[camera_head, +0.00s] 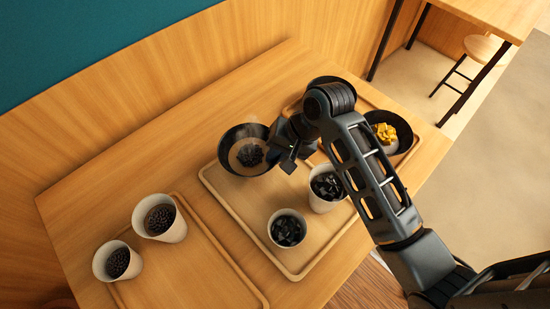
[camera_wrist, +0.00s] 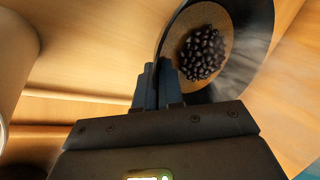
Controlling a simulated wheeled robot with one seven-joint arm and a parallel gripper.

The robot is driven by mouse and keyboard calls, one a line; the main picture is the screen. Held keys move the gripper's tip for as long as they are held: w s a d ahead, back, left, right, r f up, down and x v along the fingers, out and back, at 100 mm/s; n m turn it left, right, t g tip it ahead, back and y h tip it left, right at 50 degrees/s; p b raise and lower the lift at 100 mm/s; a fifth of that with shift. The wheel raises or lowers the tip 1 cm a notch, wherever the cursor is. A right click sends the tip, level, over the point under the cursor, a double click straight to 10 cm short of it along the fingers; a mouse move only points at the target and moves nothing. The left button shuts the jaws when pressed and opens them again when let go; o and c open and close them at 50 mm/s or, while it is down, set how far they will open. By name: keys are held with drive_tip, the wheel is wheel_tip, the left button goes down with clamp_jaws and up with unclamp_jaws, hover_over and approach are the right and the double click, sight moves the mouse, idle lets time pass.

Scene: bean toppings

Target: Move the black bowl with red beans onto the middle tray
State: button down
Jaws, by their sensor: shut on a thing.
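A black bowl (camera_head: 228,166) with a light filling and a mound of dark beans is at the far left corner of the middle tray (camera_head: 240,243). I cannot tell whether it rests on the tray or hangs just above it. The beans look nearly black, not clearly red. My gripper (camera_head: 278,150) is shut on the bowl's right rim. In the wrist view my fingers (camera_wrist: 158,78) pinch the rim of the bowl (camera_wrist: 262,22), which looks tilted there, with the bean mound in plain sight.
Two white cups with black cubes (camera_head: 328,190) (camera_head: 287,230) stand on the middle tray. A black bowl with yellow topping (camera_head: 390,132) is on the right tray; another dark bowl is partly hidden behind my arm.

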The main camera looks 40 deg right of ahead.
drive_tip(key=shift+f, duration=1.35)
drive_tip(key=c, duration=1.3)
unclamp_jaws()
drive_tip(key=shift+f, duration=0.15)
drive_tip(key=shift+o, duration=0.2)
drive_tip(key=v, duration=1.2)
